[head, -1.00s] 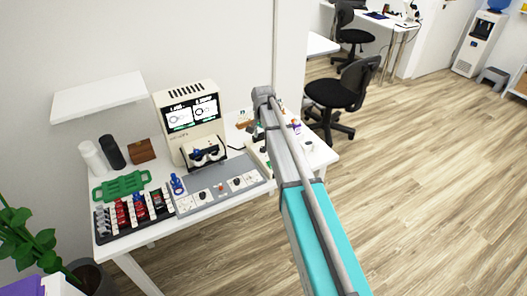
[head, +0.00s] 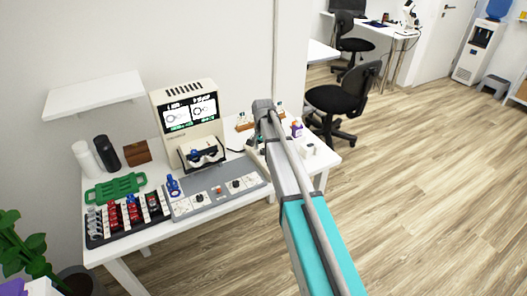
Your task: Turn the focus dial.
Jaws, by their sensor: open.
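A grey control panel (head: 183,210) lies on the white table in front of a cream eye-test machine (head: 206,135). The panel carries a dark knob (head: 199,197) on its left part, a red button (head: 219,190) in the middle and another dark knob (head: 236,184) on its right part. The labels are too small to read, so I cannot tell which knob is the focus dial. The machine's two screens (head: 190,112) are lit and show round figures. My teal and grey arm reaches up to the right of the panel. I cannot make out my gripper.
A rack of red, blue and clear items (head: 128,217) stands left of the panel, with a blue-topped item (head: 173,187) beside it. A green tray (head: 115,188), bottles (head: 107,152) and a brown box (head: 137,153) stand behind. A shelf (head: 95,97) overhangs the left. Open floor lies right.

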